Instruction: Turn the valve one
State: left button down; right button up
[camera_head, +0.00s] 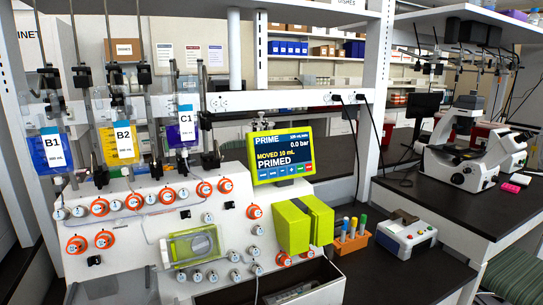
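A white cell processor panel (130,245) fills the left half of the head view. Valve knobs with orange rings stand in a row across its top, such as the leftmost orange-ringed knob (100,207) and one further right (225,185). More orange-ringed knobs sit below, at the left (76,244) and beside it (104,239). Others show at the lower right of the panel (283,259). The numbers on the knobs are too small to read, so I cannot tell which is valve one. Neither of my grippers is in view.
Bags B1 (52,150), B2 (122,137) and C1 (184,132) hang above the panel. A green box (303,224), an orange tube rack (350,240) and a microscope (470,150) are to the right.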

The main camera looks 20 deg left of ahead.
aim_at(59, 215)
jog(key=u, duration=1.8)
